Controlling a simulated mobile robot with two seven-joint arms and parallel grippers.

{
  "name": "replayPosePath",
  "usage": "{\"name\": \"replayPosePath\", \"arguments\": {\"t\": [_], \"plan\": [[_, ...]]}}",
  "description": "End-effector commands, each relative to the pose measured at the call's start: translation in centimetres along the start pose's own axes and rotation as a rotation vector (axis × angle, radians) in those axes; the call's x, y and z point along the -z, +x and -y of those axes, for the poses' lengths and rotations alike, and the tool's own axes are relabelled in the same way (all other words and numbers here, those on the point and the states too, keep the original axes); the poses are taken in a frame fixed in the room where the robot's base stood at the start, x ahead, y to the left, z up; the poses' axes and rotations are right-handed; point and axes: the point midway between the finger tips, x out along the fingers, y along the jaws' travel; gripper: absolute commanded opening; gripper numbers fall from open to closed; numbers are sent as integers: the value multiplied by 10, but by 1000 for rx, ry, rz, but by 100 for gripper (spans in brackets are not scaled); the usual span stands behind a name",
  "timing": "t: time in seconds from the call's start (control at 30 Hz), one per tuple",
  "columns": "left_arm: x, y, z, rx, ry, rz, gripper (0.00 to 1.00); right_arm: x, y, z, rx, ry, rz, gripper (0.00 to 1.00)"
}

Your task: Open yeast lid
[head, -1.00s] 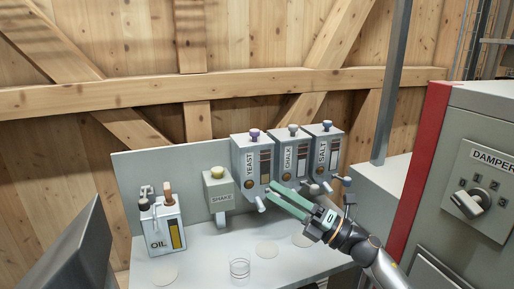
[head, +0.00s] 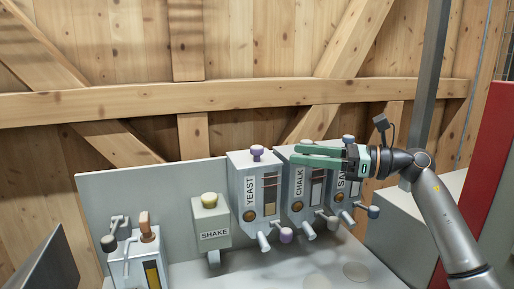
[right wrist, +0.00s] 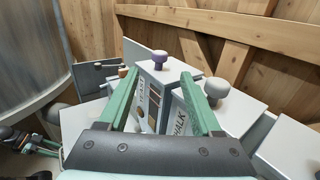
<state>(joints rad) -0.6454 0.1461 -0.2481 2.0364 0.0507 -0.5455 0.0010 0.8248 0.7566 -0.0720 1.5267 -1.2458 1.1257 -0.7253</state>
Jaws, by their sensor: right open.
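The yeast dispenser (head: 243,214) is a grey box labelled YEAST with a purple knob (head: 257,152) on top, and its lid looks closed. In the right wrist view the purple knob (right wrist: 160,58) stands beyond my fingers, near the middle. My right gripper (head: 296,153) is open and empty. Its green fingers point left at about knob height, in front of the upper chalk dispenser (head: 298,208), apart from the yeast knob. In the right wrist view the gripper (right wrist: 158,80) frames the yeast box. What looks like my left gripper (right wrist: 38,143) shows small at lower left there, its jaws unclear.
The salt dispenser (head: 340,203) stands right of chalk, partly behind my right gripper. A grey back panel (head: 150,190) stands behind. Space above the dispensers is free.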

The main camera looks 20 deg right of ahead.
Motion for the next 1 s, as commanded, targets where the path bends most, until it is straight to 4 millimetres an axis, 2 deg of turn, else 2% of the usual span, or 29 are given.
{"name": "replayPosePath", "arguments": {"t": [0.3, 0.5, 0.7, 0.93, 1.0], "plan": [[3, -4, -1, 0, -2, 8, 50, -2, 66, -1, -4, 4, 3, 66], [6, -4, -1, 0, -2, 6, 50, -1, 95, 0, -2, 3, 2, 66], [10, -4, -2, -2, -2, -1, 50, 0, 106, 0, -1, 1, 0, 66], [10, -4, -2, -2, -2, -3, 50, 0, 107, 0, 0, 1, 0, 66], [10, -4, -2, -3, -2, -4, 50, 0, 107, 0, 0, 1, 0, 60]]}}
